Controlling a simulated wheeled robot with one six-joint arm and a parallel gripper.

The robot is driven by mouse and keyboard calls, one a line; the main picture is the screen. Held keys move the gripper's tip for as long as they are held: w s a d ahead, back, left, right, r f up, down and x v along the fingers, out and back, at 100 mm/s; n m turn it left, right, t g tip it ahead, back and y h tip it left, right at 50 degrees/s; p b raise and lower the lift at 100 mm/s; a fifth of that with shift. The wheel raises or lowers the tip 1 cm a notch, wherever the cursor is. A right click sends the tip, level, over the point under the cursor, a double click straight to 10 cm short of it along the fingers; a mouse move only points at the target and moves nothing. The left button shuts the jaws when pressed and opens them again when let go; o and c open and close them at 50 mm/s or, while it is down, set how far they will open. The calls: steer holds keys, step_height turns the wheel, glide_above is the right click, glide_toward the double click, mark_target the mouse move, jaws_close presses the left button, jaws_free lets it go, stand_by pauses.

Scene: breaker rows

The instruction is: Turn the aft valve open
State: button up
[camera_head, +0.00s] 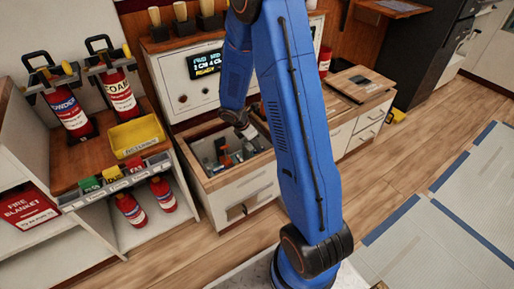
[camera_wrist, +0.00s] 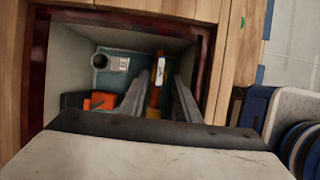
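No valve can be made out for sure in either view. My gripper (camera_wrist: 160,92) shows in the wrist view as two grey fingers set apart. It points down into an open drawer (camera_wrist: 68,52). Between and beyond the fingers lies a slim orange thing with a white label (camera_wrist: 160,70); I cannot tell whether they touch it. A grey cylinder (camera_wrist: 112,63) and an orange-and-black object (camera_wrist: 100,101) lie to the left in the drawer. In the head view the gripper is small and partly hidden at the drawer (camera_head: 238,178), behind my blue arm.
A counter with a lit display panel (camera_head: 205,65) stands behind the drawer. At left, a shelf (camera_head: 78,165) holds fire extinguishers (camera_head: 120,96) and a yellow tray (camera_head: 137,136). A wooden-topped cabinet (camera_head: 362,84) stands at right.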

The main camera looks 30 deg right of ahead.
steer(key=shift+x, duration=1.75)
jaws_close()
